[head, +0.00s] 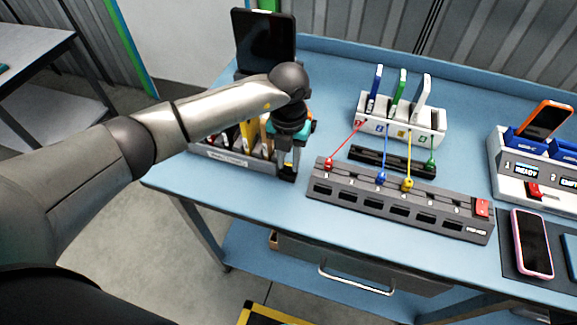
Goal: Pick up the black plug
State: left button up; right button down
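My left gripper (287,165) points down over the right end of a grey rack (222,160). The rack holds several upright items and is partly covered by my arm. A small dark shape shows at the fingertips, but I cannot tell whether it is the black plug or part of the rack or gripper. I cannot make out a black plug for certain elsewhere. The finger gap is too small to judge. My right gripper is not in view.
A grey power strip (400,207) has red, blue and yellow plugs with cords to a white stand (402,125) of phones. A green plug (431,162) sits at a black holder (385,158). A black tablet (264,40) stands behind my wrist. A dock (550,175) stands right.

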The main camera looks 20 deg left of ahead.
aim_at(289, 164)
pick_arm(q)
grip_shut()
dwell(0.3)
notch_tip(289, 164, up, 20)
dwell(0.5)
jog(key=shift+r+p, duration=0.65)
jog(key=shift+r, duration=0.1)
dwell(0.6)
notch_tip(289, 164, up, 3)
jog(key=shift+p, duration=1)
